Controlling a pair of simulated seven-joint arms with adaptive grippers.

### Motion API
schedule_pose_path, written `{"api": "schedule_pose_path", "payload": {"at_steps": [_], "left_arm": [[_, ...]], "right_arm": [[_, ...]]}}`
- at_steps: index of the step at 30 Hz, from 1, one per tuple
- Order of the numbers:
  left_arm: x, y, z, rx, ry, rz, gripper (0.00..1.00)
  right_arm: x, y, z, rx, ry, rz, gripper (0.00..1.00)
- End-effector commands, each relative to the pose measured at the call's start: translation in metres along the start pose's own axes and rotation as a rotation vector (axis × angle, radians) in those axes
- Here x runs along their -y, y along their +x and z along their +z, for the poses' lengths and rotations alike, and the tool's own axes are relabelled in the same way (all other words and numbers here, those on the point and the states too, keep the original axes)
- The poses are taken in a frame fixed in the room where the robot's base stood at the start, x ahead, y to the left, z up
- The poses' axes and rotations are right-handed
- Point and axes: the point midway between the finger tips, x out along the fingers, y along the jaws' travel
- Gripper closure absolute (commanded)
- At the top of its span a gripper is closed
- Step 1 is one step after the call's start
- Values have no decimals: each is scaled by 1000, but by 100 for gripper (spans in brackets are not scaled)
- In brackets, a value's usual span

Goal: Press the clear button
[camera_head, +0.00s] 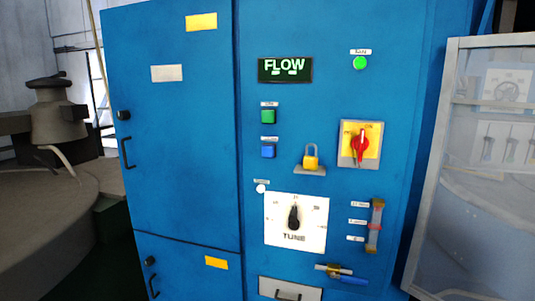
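A blue cabinet (180,150) fills the middle of the head view. A small round white button or lamp (262,188) is lower, above the tune dial. The labels are too small to read, so I cannot tell which one is marked clear. A dark display (285,69) above them reads "FLOW" in pale green. Neither of my grippers shows, and nothing covers the buttons.
A round green lamp (360,63) glows at upper right. A red rotary switch (360,145), a yellow padlock (311,157), a tune dial (294,222), a sight tube (375,225) and a blue-handled valve (342,274) surround the buttons. A pale framed panel (480,170) stands at right.

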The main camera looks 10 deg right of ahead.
Motion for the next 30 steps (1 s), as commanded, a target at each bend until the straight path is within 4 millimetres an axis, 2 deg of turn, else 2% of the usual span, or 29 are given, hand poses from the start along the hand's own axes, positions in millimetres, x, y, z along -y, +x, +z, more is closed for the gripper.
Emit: {"api": "schedule_pose_path", "payload": {"at_steps": [1,4,30], "left_arm": [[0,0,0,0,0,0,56],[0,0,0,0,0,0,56],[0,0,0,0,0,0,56]], "right_arm": [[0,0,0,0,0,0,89],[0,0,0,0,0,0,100],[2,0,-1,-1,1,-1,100]]}}
